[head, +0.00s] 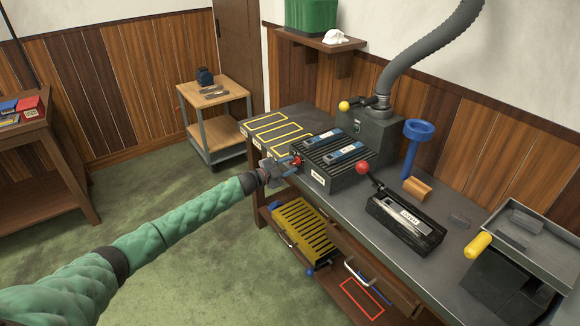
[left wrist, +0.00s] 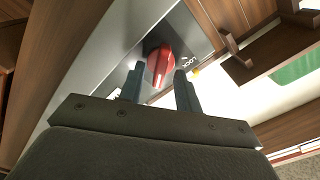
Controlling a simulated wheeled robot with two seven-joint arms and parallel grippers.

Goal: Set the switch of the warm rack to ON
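A dark slotted rack (head: 332,163) stands on the long bench, with two blue-and-grey bars on its top. A small label is on its front; I cannot read it surely. A red rotary switch (head: 297,160) is on its left end. In the left wrist view the red knob (left wrist: 162,66) shows a pale line across it, beside a white label that seems to read LOCK. My left gripper (head: 279,170) is at this end of the rack. Its two fingers (left wrist: 159,84) are apart, with the knob between and just beyond their tips. My right gripper is not in view.
Right of the rack are a black press with a red-ball lever (head: 405,222), a blue funnel stand (head: 413,145) and a wooden block (head: 417,189). A grey extraction hose (head: 430,45) rises behind. A yellow rack (head: 303,228) sits below the bench. Open floor lies left.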

